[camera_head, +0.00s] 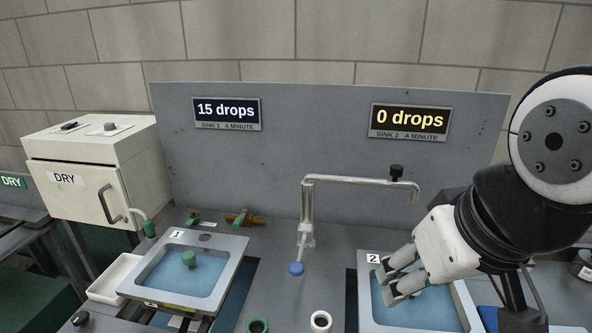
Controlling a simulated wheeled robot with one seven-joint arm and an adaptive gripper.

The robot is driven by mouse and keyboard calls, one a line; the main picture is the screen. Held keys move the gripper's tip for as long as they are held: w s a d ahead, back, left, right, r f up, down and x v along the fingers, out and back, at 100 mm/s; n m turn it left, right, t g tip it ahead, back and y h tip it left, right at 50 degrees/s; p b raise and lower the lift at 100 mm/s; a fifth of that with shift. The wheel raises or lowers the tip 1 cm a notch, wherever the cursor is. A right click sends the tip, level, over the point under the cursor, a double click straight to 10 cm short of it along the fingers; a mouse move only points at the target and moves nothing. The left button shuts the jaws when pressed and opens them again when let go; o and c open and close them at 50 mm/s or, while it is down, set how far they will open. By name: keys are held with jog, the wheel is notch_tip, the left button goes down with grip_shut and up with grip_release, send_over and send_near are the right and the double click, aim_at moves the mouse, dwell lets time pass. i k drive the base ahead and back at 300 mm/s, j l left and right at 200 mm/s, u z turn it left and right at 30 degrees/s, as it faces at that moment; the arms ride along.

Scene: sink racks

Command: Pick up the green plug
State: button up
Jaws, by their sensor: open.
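The green plug (189,258) is a short round piece in the blue basin of sink 1 (215,293), at the left. My gripper (387,283) is at the right, over sink 2 (374,318), well apart from the plug. Its fingers point left and are open, with nothing seen between them. The arm hides part of sink 2.
A metal faucet (308,200) stands between the sinks, its spout reaching right. A white tray (113,277) and a DRY cabinet (70,184) are left. Green-and-brown fittings (245,218) lie behind sink 1. Displays read 15 and 0 drops.

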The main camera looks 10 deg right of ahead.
aim_at(187, 257)
jog(key=k+j, duration=0.1)
jog(key=j, duration=1.15)
jog(key=k+j, duration=0.15)
jog(key=j, duration=0.5)
jog(key=i+j, duration=0.4)
jog(key=i+j+z, duration=0.1)
jog(key=i+j, duration=0.3)
jog(key=j, duration=0.2)
